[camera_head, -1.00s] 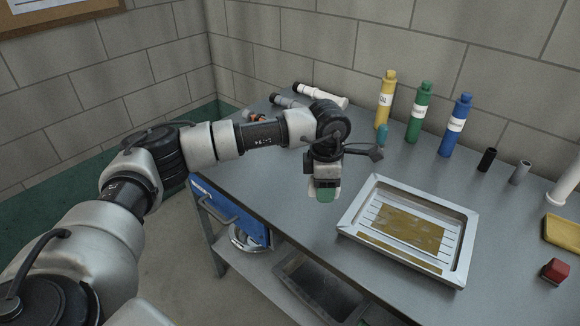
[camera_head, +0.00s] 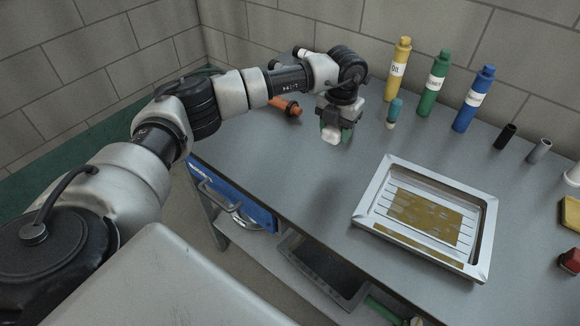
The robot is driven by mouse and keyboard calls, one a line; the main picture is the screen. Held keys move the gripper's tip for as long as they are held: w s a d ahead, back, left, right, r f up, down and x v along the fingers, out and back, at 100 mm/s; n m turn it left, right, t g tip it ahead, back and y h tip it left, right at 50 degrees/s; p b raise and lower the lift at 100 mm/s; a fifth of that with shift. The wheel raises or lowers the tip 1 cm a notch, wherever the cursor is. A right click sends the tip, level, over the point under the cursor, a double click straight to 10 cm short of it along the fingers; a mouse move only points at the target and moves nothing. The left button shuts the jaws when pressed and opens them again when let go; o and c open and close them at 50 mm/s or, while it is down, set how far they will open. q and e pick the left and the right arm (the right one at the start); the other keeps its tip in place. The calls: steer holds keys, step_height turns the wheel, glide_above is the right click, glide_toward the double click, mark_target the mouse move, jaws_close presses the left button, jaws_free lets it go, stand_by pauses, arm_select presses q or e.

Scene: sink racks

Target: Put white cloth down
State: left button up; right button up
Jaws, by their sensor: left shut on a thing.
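My left gripper (camera_head: 338,122) hangs over the bench top, left of the metal tray. It is shut on a small white bundle, the white cloth (camera_head: 331,135), which shows just below the fingers. Some green shows beside the cloth at the gripper; I cannot tell what it belongs to. I cannot tell whether the cloth touches the bench. My right gripper is out of view.
The metal tray (camera_head: 371,200) with brown residue sits on the bench (camera_head: 300,180). Yellow (camera_head: 398,72), green (camera_head: 433,85) and blue (camera_head: 474,100) bottles stand behind it, with a small teal bottle (camera_head: 393,112). An orange-handled tool (camera_head: 288,107) lies left. Bench between gripper and tray is clear.

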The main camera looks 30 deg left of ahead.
arm_select(q)
steer(key=p, duration=0.4)
glide_above(290, 171)
steer(key=f, duration=0.6)
steer(key=shift+w+d, duration=0.2)
steer(key=shift+w, duration=0.05)
steer(key=shift+s+a+f, duration=0.2)
steer(key=shift+a+f, duration=0.1)
steer(key=shift+f, duration=0.15)
step_height(290, 171, down, 3)
steer(key=shift+r+p, duration=0.1)
steer(key=shift+p, duration=0.55)
steer(key=shift+f, duration=0.3)
steer(key=shift+f, duration=0.1)
